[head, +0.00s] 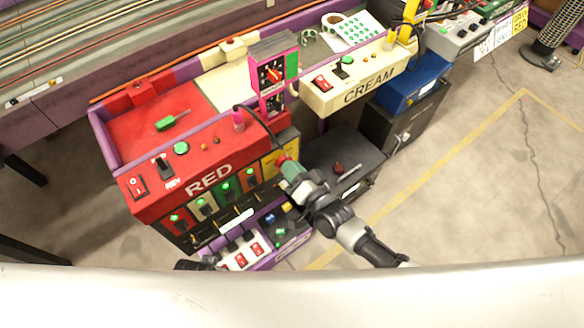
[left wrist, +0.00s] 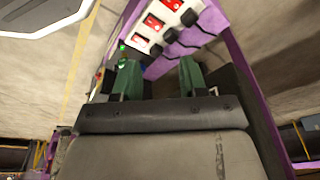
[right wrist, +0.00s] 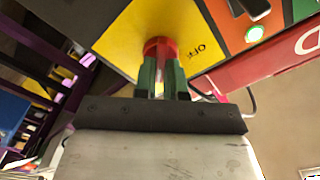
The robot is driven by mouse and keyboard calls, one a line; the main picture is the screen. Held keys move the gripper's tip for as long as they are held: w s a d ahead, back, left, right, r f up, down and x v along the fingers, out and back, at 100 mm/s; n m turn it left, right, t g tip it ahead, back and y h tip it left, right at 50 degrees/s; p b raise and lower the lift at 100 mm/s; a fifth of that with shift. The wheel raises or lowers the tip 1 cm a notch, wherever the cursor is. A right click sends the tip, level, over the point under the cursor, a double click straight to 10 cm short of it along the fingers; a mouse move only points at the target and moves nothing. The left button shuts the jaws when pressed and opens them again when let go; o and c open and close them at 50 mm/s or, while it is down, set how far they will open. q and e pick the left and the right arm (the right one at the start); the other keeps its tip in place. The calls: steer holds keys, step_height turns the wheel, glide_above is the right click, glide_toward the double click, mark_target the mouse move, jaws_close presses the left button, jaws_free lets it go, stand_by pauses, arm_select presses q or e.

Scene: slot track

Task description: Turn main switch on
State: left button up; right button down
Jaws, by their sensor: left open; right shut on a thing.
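The main switch shows as a red rotary knob (right wrist: 160,46) on a yellow plate (right wrist: 128,40) in the right wrist view. The word OFF is printed on the plate, right of the knob. My right gripper (right wrist: 163,78) is shut on the red knob, its green fingers either side of it, and partly hides it. In the head view my right gripper (head: 291,170) reaches the yellow plate (head: 269,168) at the right end of the red console. My left gripper (left wrist: 158,78) is open and empty, facing a panel with red rocker switches (left wrist: 153,22).
The red console (head: 215,165) carries buttons, levers and lit green lights. A pink control box (head: 270,72) stands above the yellow plate. A cream console (head: 350,92) lies further right. A black box (head: 345,150) is close to my right arm.

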steer(key=shift+f, duration=0.1)
steer(key=c, duration=1.2)
jaws_free()
steer(key=shift+s, duration=0.1)
arm_select(q)
steer(key=f, duration=0.1)
steer(key=s+f+p, duration=0.1)
steer(key=s+f, duration=0.1)
steer(key=f, duration=0.1)
steer(key=shift+a, duration=0.15)
arm_select(e)
steer(key=v, duration=1)
steer(key=shift+s+d, duration=0.25)
